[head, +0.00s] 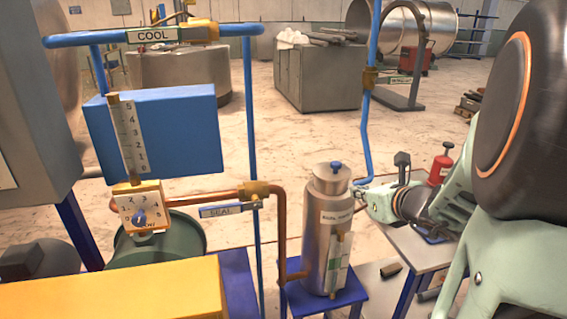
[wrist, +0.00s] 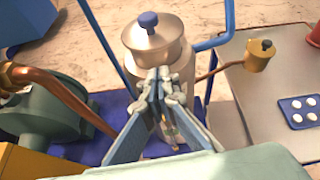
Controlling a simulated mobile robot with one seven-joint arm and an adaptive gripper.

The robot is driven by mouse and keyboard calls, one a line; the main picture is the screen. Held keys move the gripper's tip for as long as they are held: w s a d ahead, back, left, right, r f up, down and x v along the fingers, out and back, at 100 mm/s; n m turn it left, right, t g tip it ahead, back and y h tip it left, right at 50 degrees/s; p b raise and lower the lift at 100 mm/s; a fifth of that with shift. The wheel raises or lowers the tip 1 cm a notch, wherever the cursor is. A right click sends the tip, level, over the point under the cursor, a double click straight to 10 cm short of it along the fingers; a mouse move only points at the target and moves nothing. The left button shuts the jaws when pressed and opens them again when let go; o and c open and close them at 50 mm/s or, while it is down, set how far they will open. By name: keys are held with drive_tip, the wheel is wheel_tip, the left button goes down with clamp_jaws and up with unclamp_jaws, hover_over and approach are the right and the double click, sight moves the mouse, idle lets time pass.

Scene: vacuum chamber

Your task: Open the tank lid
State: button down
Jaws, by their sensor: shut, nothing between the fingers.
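The tank (head: 325,235) is an upright metal cylinder on a blue stand, with a label on its front. In the head view my gripper is just right of the tank.
A copper pipe (head: 282,235) runs to the tank's left side. A blue pipe (head: 363,120) stands behind it. A table (wrist: 238,100) at right holds a brass pot (wrist: 260,58), a blue tray (wrist: 283,103) and a red canister (head: 439,168). A green motor (wrist: 45,118) is at left.

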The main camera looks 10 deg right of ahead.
sight(337, 170)
drive_tip(key=x, duration=0.5)
drive_tip(key=shift+a+f, duration=0.1)
drive_tip(key=shift+w+a+r+p, duration=0.15)
drive_tip(key=shift+w+r+p, duration=0.5)
drive_tip(key=shift+w+r, duration=0.35)
drive_tip(key=shift+w+a+r, duration=0.15)
drive_tip(key=shift+w+r, duration=0.1)
drive_tip(key=shift+r, duration=0.45)
drive_tip(key=shift+w, duration=0.25)
drive_tip(key=shift+p, duration=0.3)
drive_tip(key=shift+r, duration=0.35)
